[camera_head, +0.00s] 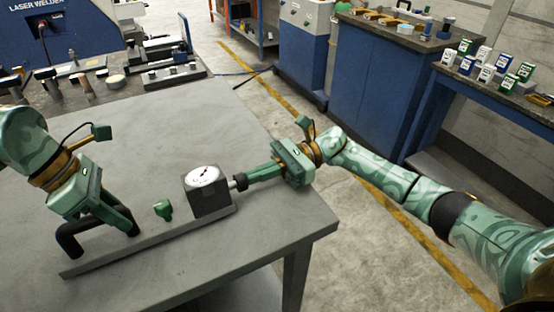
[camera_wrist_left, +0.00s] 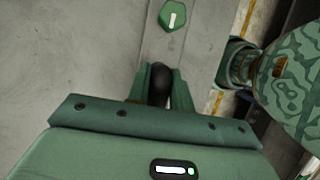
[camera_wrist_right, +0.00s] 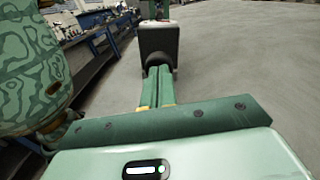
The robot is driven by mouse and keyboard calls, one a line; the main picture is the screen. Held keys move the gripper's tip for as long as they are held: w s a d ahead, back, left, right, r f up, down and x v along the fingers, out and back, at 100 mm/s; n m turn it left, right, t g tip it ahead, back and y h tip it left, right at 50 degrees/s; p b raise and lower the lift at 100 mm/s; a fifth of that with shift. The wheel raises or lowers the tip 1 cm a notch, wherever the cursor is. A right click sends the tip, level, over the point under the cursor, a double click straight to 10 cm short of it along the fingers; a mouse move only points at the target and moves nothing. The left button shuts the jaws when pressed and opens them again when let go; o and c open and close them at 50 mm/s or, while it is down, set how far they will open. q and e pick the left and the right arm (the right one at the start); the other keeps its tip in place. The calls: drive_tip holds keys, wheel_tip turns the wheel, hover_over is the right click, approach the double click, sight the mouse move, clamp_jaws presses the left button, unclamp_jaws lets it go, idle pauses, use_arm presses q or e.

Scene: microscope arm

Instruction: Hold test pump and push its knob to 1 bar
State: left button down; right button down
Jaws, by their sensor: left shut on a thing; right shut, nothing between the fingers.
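The test pump is a grey base plate (camera_head: 150,247) on the table with a black bar handle (camera_head: 72,238) at its left end. A green hexagonal part (camera_head: 163,209) stands mid-plate, and a dark gauge box (camera_head: 208,198) with a white dial (camera_head: 202,177) stands towards the right. The dial reading is too small to tell. A black knob (camera_head: 240,181) sticks out of the box's right side. My left gripper (camera_wrist_left: 158,88) is shut on the handle. My right gripper (camera_wrist_right: 157,78) is shut and empty, its fingertips at the knob; whether they touch it I cannot tell.
The grey table (camera_head: 260,125) is bare around the pump, with its right edge (camera_head: 300,238) under my right arm. Tools and fixtures (camera_head: 165,60) lie on a bench at the back left. Blue cabinets (camera_head: 365,75) and a shelf with small boxes (camera_head: 485,72) stand beyond the floor.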

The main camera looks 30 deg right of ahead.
use_arm(q)
drive_tip(key=shift+r, duration=0.1)
use_arm(e)
drive_tip(key=d, duration=1.2)
drive_tip(key=shift+w+d, duration=0.25)
drive_tip(key=shift+d, duration=0.05)
idle(0.6)
use_arm(q)
drive_tip(key=c, duration=1.2)
unclamp_jaws()
drive_tip(key=shift+o, duration=0.2)
drive_tip(key=v, duration=1.2)
use_arm(e)
drive_tip(key=shift+f, duration=0.1)
